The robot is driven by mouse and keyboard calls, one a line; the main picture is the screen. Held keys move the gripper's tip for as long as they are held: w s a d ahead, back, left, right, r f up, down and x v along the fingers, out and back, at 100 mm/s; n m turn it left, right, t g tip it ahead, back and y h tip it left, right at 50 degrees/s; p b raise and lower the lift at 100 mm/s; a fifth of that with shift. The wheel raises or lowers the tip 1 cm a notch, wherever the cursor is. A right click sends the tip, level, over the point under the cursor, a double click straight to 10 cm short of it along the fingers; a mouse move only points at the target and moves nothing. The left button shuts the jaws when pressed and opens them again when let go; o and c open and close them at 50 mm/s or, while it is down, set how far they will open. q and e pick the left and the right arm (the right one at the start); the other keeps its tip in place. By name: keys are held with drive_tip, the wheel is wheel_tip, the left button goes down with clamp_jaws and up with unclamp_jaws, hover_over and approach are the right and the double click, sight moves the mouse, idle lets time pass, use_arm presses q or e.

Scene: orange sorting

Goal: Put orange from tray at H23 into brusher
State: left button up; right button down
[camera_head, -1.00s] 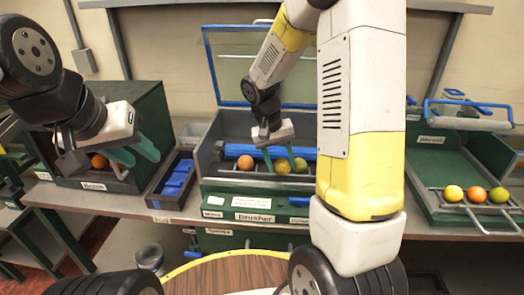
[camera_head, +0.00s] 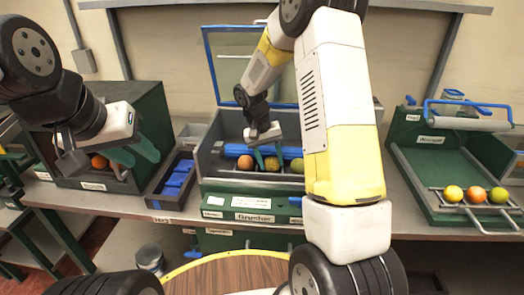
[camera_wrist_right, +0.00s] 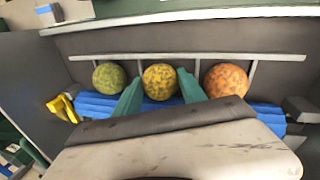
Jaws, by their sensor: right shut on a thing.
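The brusher (camera_head: 253,203) is an open grey and green box with a raised clear lid and blue rollers. An orange fruit (camera_head: 245,162), a yellow fruit (camera_head: 272,165) and a green fruit (camera_head: 297,165) sit in a row inside it. My right gripper (camera_head: 268,156) reaches down into the brusher and is shut on the yellow fruit. In the right wrist view the yellow fruit (camera_wrist_right: 160,82) lies between the green fingers, with the green and orange fruits on either side. My left gripper (camera_head: 136,153) is open and empty at the left green box.
The left green box (camera_head: 135,115) holds an orange fruit (camera_head: 98,161).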

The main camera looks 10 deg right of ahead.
drive_tip(key=shift+f, duration=0.1)
drive_tip(key=c, duration=0.7)
unclamp_jaws()
drive_tip(key=shift+o, duration=0.2)
drive_tip(key=v, duration=0.7)
drive_tip(key=shift+r, duration=0.25)
drive_tip(key=s+r+t+y, duration=0.3)
drive_tip(key=s+r, duration=0.9)
drive_tip(key=r, duration=0.1)
drive_tip(key=s+r+n+t+y, duration=0.2)
drive_tip(key=s+r+t, duration=0.1)
drive_tip(key=s, duration=0.9)
drive_tip(key=shift+s+a+t, duration=0.2)
drive_tip(key=shift+a+t, duration=0.05)
drive_tip(key=shift+t, duration=0.05)
